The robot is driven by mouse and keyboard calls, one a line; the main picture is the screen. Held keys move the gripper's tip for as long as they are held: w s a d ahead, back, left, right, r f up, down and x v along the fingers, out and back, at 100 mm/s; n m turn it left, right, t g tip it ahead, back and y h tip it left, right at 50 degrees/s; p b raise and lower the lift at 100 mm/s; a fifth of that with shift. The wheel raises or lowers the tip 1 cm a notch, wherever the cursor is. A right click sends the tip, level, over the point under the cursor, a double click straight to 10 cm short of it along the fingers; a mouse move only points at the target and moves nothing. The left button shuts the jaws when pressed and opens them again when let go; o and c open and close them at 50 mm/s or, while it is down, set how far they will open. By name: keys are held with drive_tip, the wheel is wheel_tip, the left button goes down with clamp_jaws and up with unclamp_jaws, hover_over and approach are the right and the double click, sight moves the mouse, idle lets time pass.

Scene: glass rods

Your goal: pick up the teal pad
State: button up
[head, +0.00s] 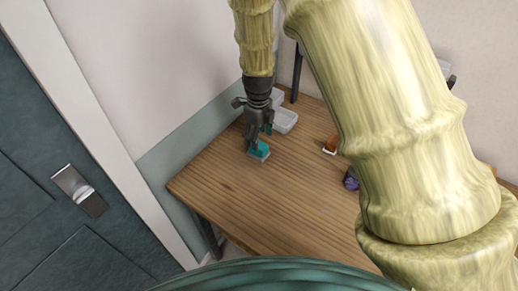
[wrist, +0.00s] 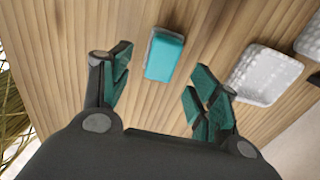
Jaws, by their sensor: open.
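The teal pad (wrist: 165,56) lies on the wooden table, with a pale grey-white edge along one side. In the wrist view it sits beyond my open fingertips, roughly centred between them. My gripper (wrist: 155,90) is open and empty, its two teal-padded fingers spread apart. In the head view my gripper (head: 257,140) points down over the table, close above the teal pad (head: 260,150), and partly hides it. I cannot tell the exact height of the fingertips above the pad.
A white textured tray (wrist: 264,74) lies to the right of the pad in the wrist view. The head view shows white trays (head: 285,121) behind my gripper, an orange-brown block (head: 331,145) and a purple item (head: 351,179). The table's front left (head: 235,205) is clear.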

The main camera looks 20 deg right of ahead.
sight(261, 155)
drive_tip(key=shift+w+f, duration=0.7)
drive_tip(key=shift+f, duration=0.1)
drive_tip(key=shift+s+d+f+p, duration=0.1)
drive_tip(key=shift+s+f+p, duration=0.65)
drive_tip(key=shift+p, duration=0.2)
drive_tip(key=shift+w+f+p, duration=0.2)
drive_tip(key=shift+f, duration=0.55)
drive_tip(key=shift+w+f+p, duration=0.15)
drive_tip(key=shift+f, duration=0.55)
drive_tip(key=shift+s+r, duration=0.1)
drive_tip(key=shift+s, duration=0.1)
drive_tip(key=shift+w, duration=0.15)
drive_tip(key=c, duration=1.2)
